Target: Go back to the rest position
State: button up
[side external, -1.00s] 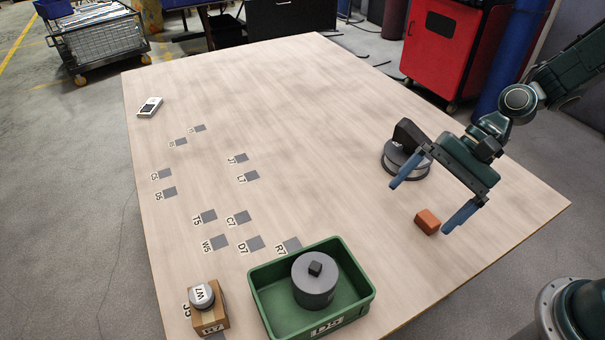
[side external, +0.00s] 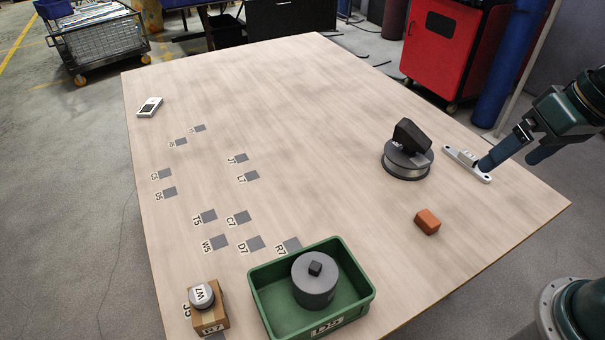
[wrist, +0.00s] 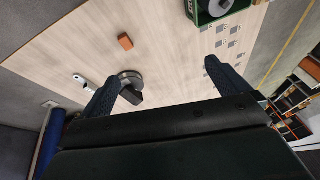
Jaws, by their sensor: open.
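My gripper (side external: 513,152) is at the right edge of the side view, raised near the table's right edge, with its two blue fingers apart. In that view one finger overlaps a white flat bracket (side external: 467,164) with dark spots; I cannot tell from this view whether they touch. In the wrist view my gripper (wrist: 164,87) has its fingers wide apart with nothing between them but a distant view of the table. The white bracket (wrist: 85,82) lies on the table there, clear of the fingers.
An orange block (side external: 427,222) and a grey disc (side external: 408,163) with a black piece on top stand on the table (side external: 300,120). A green bin (side external: 262,295) holds a grey cylinder (side external: 315,281). A cardboard box (side external: 209,318) carries a round weight. The table's middle is clear.

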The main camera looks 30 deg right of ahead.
jog(key=s+d+r+n+t+h, duration=0.1)
jog(key=s+d+r, duration=0.2)
jog(key=s+r, duration=0.1)
jog(key=shift+s+d+n+t+h, duration=0.15)
jog(key=shift+s+n+t+h, duration=0.25)
jog(key=shift+s, duration=0.15)
dwell(0.8)
